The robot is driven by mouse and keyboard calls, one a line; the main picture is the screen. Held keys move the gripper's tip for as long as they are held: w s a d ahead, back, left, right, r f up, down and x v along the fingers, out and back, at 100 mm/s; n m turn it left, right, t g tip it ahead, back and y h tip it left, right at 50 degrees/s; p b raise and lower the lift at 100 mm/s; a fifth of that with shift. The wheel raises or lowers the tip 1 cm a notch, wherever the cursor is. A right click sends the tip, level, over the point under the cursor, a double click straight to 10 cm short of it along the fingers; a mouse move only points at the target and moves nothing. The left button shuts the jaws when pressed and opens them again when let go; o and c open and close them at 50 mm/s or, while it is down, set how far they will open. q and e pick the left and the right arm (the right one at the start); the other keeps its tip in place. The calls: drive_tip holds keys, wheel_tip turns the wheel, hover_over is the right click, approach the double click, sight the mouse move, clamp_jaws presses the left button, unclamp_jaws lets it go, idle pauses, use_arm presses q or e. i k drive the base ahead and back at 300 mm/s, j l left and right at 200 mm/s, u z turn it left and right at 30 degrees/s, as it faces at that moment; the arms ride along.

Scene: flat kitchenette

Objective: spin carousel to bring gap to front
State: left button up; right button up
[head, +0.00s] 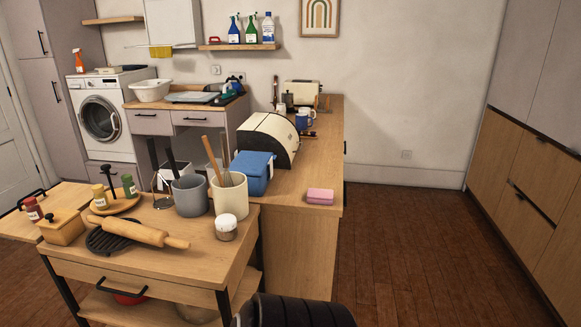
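The carousel (122,206) is a round wooden turntable on the left part of the wooden trolley top. A black upright post with a knobbed handle (109,176) rises at its back. A jar with a red lid and yellowish contents (100,197) stands at its left side. A green jar (129,185) stands at its right back. The front right part of the disc is bare. Whether anything else stands behind the jars is hard to tell.
A rolling pin (140,231) lies over a black trivet (105,240) in front of the carousel. A grey crock (190,196) and a cream crock (230,196) with utensils stand at right.

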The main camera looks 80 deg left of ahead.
sight(119, 202)
drive_tip(key=k+j+u, duration=0.1)
drive_tip(key=k+u, duration=0.15)
drive_tip(key=u, duration=0.15)
drive_tip(key=k+j+u, duration=0.2)
drive_tip(key=u, duration=0.25)
drive_tip(key=k+j+u, duration=0.4)
drive_tip(key=j+u, duration=0.25)
drive_tip(key=u, duration=0.2)
drive_tip(key=k, duration=0.05)
